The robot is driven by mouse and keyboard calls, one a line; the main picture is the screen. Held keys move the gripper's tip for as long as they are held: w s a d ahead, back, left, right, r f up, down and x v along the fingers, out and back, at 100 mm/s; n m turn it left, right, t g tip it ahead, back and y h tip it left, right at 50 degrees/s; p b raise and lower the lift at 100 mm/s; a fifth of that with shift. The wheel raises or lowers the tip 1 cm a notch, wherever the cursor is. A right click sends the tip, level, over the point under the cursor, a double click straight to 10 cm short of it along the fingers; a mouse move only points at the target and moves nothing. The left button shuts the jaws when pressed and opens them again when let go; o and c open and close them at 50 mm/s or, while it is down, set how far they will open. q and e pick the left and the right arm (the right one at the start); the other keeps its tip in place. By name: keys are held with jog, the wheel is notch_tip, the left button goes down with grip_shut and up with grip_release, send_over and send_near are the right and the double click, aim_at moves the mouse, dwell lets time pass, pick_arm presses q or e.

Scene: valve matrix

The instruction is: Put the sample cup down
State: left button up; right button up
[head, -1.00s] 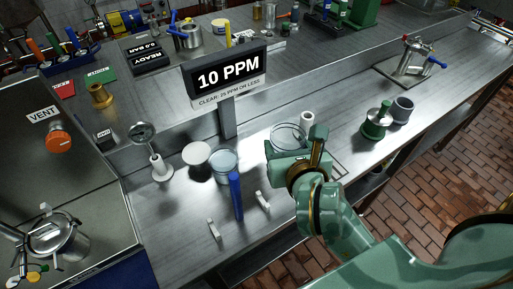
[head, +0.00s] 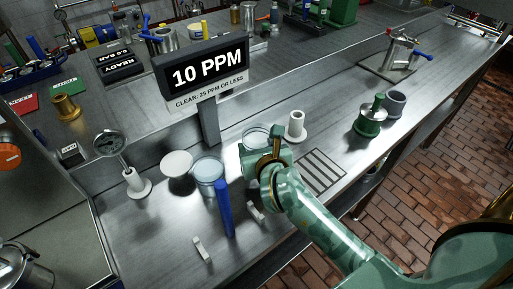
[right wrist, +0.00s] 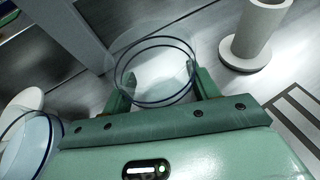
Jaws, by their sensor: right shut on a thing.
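The sample cup (head: 256,133) is a clear round glass with a dark rim. In the right wrist view it (right wrist: 155,70) sits between the two green fingers of my right gripper (right wrist: 160,92), which is shut on it. In the head view my right gripper (head: 264,156) partly covers the cup. I cannot tell whether the cup's base touches the bench. My left gripper is not in view.
A similar cup with pale blue contents (head: 208,172) and a white disc (head: 177,164) stand to the left. A blue post (head: 225,210) is in front. A white flanged cylinder (head: 296,125) and slotted grate (head: 322,170) are to the right.

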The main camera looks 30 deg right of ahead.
jog(key=shift+f, duration=0.1)
jog(key=o, duration=1.1)
jog(key=shift+r, duration=0.2)
jog(key=p+v, duration=0.3)
jog(key=v, duration=0.9)
jog(key=shift+s+a, duration=0.1)
